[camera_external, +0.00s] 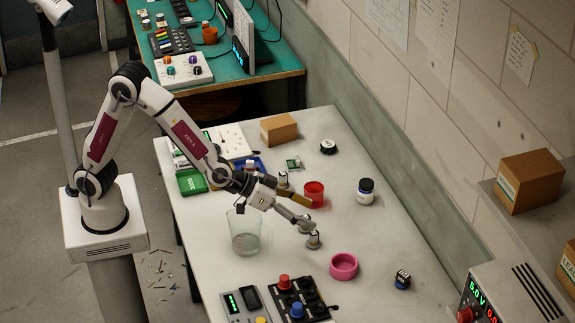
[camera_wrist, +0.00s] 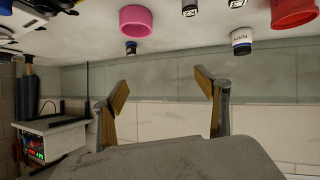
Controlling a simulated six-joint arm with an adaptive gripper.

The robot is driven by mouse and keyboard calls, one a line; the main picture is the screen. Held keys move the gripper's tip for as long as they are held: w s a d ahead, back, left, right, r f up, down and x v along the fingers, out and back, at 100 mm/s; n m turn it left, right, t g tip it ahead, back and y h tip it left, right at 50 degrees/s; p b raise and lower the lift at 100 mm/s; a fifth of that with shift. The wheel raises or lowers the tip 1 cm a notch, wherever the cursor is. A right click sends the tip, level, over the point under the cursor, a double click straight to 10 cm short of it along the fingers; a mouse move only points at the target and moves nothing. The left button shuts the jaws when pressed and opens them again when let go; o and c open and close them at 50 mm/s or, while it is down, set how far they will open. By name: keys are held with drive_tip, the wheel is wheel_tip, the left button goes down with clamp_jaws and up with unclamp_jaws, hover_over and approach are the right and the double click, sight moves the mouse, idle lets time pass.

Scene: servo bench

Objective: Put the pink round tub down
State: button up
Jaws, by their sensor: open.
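The pink round tub (camera_external: 344,272) stands upright on the white bench, toward the front right, with nothing holding it. It also shows at the top of the wrist view (camera_wrist: 135,20), where the scene is upside down. My gripper (camera_external: 307,211) is above the bench, up and left of the tub in the outside view and apart from it. In the wrist view my gripper's two fingers (camera_wrist: 161,87) are spread wide with nothing between them.
A red tub (camera_external: 314,197), a white jar (camera_external: 365,196) and small metal cylinders (camera_external: 313,241) stand near my gripper. A clear beaker (camera_external: 245,240) is to the left. A button box (camera_external: 300,300) and a small dark-blue item (camera_external: 402,281) flank the pink tub. Bench right of the jar is clear.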

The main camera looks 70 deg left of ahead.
drive_tip(key=t+y, duration=0.1)
drive_tip(key=t, duration=0.1)
approach(339, 263)
drive_tip(key=d+r, duration=0.3)
drive_tip(key=shift+w, duration=0.35)
drive_tip(key=shift+s+d+f+y, duration=0.1)
drive_tip(key=shift+f+y, duration=0.2)
drive_tip(key=shift+f, duration=0.1)
drive_tip(key=shift+x, duration=1.3)
drive_tip(key=shift+x, duration=2.65)
drive_tip(key=shift+d+r, duration=0.1)
drive_tip(key=shift+d, duration=0.1)
drive_tip(key=c, duration=1.3)
drive_tip(key=shift+c, duration=0.2)
